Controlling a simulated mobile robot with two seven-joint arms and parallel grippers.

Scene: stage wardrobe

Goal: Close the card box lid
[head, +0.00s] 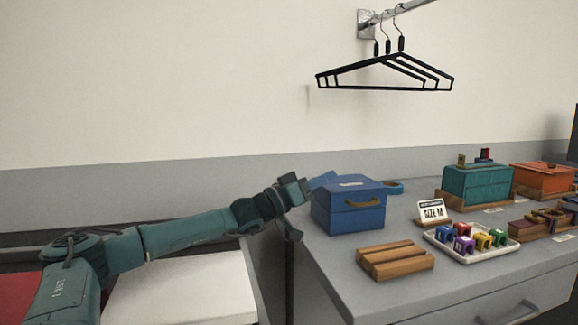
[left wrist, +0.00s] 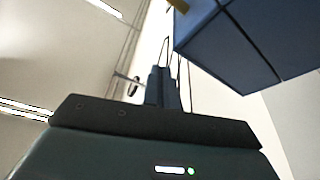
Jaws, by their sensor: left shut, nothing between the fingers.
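The blue card box (head: 347,213) stands at the left end of the grey counter, with a brass-coloured handle on its front and a pale label on top. Its lid (head: 348,187) looks down on the body, with a thin seam between them; I cannot tell if it is fully seated. My left gripper (head: 305,187) is shut and empty beside the box's upper left side. In the left wrist view the shut fingers (left wrist: 162,90) point up, and the box (left wrist: 250,40) is at upper right, apart from them in the picture. My right gripper is not in view.
A white tray (head: 489,254) of coloured pieces, a size sign (head: 432,211), a teal box (head: 477,184) and an orange box (head: 543,180) stand to the right. Black hangers (head: 385,75) hang above.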

